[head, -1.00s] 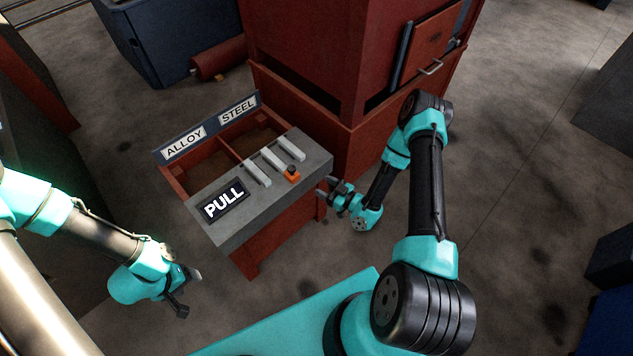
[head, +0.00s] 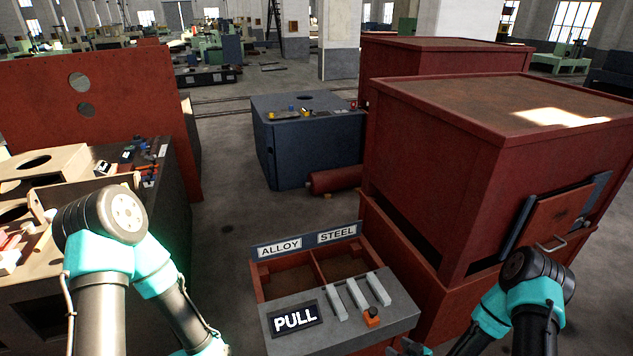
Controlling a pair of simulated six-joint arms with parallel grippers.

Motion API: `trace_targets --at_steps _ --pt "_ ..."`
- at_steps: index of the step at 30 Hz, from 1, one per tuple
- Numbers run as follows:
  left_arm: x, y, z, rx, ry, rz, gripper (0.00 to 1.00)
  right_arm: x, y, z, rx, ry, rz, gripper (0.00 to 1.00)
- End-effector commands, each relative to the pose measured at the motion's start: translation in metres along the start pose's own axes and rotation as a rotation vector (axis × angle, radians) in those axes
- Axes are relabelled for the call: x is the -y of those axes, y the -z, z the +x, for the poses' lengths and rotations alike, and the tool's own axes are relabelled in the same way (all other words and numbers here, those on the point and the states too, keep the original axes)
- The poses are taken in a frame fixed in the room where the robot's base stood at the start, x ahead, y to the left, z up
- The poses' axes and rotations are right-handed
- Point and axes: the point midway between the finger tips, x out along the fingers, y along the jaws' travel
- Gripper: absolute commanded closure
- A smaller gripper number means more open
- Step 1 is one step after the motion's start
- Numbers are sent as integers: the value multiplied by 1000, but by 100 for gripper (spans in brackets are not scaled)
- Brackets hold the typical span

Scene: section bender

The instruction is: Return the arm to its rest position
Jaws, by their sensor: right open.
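My right arm (head: 530,285) folds down at the lower right. Its gripper (head: 408,348) shows only in part at the bottom edge, beside the front right of the grey-topped bin; it is open. My left arm (head: 100,265) is at the lower left, its wrist (head: 203,343) cut by the bottom edge, and its fingers are out of view. The red bin (head: 285,284) has two compartments labelled ALLOY (head: 279,250) and STEEL (head: 337,235). Its grey top (head: 400,309) carries a PULL sign (head: 295,319), three pale bars (head: 357,295) and a small orange block (head: 372,317).
A large red cabinet (head: 435,170) stands right of the bin. A blue machine (head: 310,150) and a red roller (head: 336,180) are behind it. A cluttered dark bench (head: 168,200) is at the left. Grey floor (head: 228,205) lies clear between bench and bin.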

Motion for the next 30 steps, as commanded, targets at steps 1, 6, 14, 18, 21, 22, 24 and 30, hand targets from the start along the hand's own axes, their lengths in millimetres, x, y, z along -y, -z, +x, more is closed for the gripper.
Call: trace_targets --at_steps 1,6,14,18,21,22,24,30 --pt "0 0 0 0 0 0 39 8 3 0 86 0 38 39" --pt "0 0 0 0 0 0 39 35 0 -19 389 -43 216 39" --pt "0 0 0 0 0 0 39 94 4 -78 792 -168 528 39" --pt "0 0 0 0 0 0 39 117 8 -102 909 -220 640 39" --pt "0 0 0 0 0 0 39 124 9 -108 941 -234 672 39" --pt "0 0 0 0 0 0 39 124 9 -109 944 -236 675 39" --pt "0 0 0 0 0 0 39 124 9 -109 946 -237 677 39" --pt "0 0 0 0 0 0 39 124 9 -109 944 -236 675 39"
